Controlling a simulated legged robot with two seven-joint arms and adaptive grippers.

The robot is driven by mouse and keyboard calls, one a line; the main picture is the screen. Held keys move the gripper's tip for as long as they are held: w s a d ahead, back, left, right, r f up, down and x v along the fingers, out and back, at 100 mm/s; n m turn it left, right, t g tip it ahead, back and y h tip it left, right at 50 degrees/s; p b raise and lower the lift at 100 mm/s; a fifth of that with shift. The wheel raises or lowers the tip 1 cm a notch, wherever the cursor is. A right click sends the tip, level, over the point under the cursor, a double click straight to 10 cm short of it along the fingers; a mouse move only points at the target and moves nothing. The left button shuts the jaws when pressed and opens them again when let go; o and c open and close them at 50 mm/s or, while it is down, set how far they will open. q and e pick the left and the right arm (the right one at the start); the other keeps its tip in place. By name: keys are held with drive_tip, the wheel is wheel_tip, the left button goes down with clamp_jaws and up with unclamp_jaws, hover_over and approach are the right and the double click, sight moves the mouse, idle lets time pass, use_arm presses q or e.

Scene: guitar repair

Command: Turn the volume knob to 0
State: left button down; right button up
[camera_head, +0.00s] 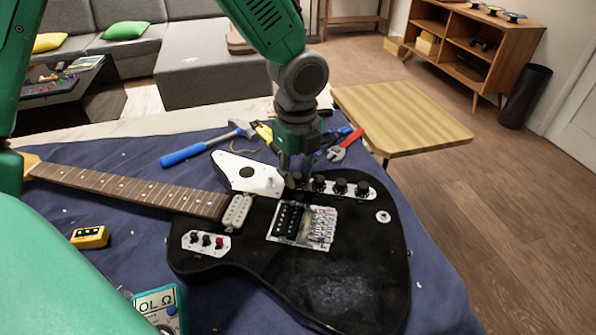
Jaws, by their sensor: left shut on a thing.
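A black electric guitar (340,275) lies flat on a blue cloth, its neck (130,188) pointing left. Several black knobs sit in a row on a metal control plate (330,194) along the body's far edge. My left gripper (294,178) reaches down from above, its fingers shut on the leftmost knob (298,181) of that row. The fingers partly hide this knob. The other knobs (340,186) to its right stand free. No knob markings are readable, so I cannot tell the setting. My right gripper is out of view.
A blue-handled hammer (205,146), red-handled pliers (345,145) and other tools lie behind the guitar. A yellow box (90,237) and a teal multimeter (160,308) lie at the near left. A wooden side table (400,115) stands beyond the cloth.

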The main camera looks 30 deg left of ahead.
use_arm(q)
drive_tip(key=shift+r+n+p, duration=0.15)
drive_tip(key=shift+n+p, duration=0.35)
drive_tip(key=shift+p, duration=0.15)
drive_tip(key=n+p, duration=0.6)
drive_tip(key=p, duration=0.2)
drive_tip(key=shift+n, duration=0.4)
drive_tip(key=n+p, duration=0.3)
drive_tip(key=n, duration=0.1)
drive_tip(key=shift+w+n+p, duration=0.15)
drive_tip(key=shift+n+p, duration=1)
drive_tip(key=shift+n, duration=0.65)
drive_tip(key=c, duration=1.4)
unclamp_jaws()
drive_tip(key=shift+c, duration=0.2)
drive_tip(key=shift+o, duration=0.2)
drive_tip(key=shift+d, duration=0.1)
